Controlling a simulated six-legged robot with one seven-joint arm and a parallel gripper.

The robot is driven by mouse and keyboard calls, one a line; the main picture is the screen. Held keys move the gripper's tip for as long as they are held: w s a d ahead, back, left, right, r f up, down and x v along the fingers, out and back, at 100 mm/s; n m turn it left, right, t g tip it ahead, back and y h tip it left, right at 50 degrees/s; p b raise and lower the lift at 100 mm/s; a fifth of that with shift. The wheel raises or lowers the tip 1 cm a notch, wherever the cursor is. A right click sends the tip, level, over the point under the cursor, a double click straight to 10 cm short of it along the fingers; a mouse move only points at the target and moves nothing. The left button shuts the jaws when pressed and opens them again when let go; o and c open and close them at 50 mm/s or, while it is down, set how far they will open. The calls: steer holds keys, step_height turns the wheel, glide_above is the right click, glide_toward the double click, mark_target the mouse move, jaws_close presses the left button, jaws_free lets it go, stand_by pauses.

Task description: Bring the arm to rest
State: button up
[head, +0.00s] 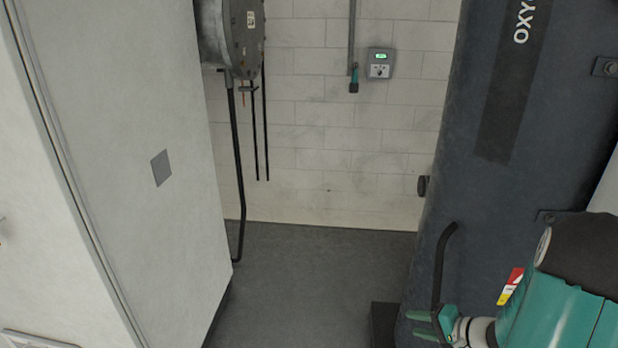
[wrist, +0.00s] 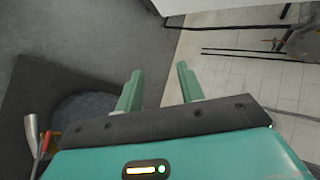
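My gripper (head: 416,325) is at the lower right of the head view, in front of the base of a dark tank. Its two green fingers also show in the wrist view (wrist: 160,78), spread apart with nothing between them. The gripper is open and empty. My teal arm reaches in from the right edge of the head view. In the wrist view, the floor and the tiled wall lie beyond the fingers.
The dark tank (head: 500,190), lettered "OXY", fills the right side, with a black pipe (head: 440,260) at its front. A pale cabinet (head: 120,150) stands at left. Grey floor (head: 310,280) lies clear between them. A small meter (head: 380,64) hangs on the tiled wall.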

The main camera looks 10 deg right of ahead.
steer(key=s+a+r+n+g, duration=0.1)
steer(key=a+r+n+g, duration=0.25)
steer(key=a+r, duration=0.55)
steer(key=s+a+r+n+h, duration=0.6)
steer(key=s+a+r, duration=0.6)
steer(key=r, duration=0.3)
steer(key=shift+s+n+h, duration=0.3)
steer(key=shift+s+n, duration=0.35)
steer(key=shift+s, duration=0.2)
steer(key=shift+d, duration=0.2)
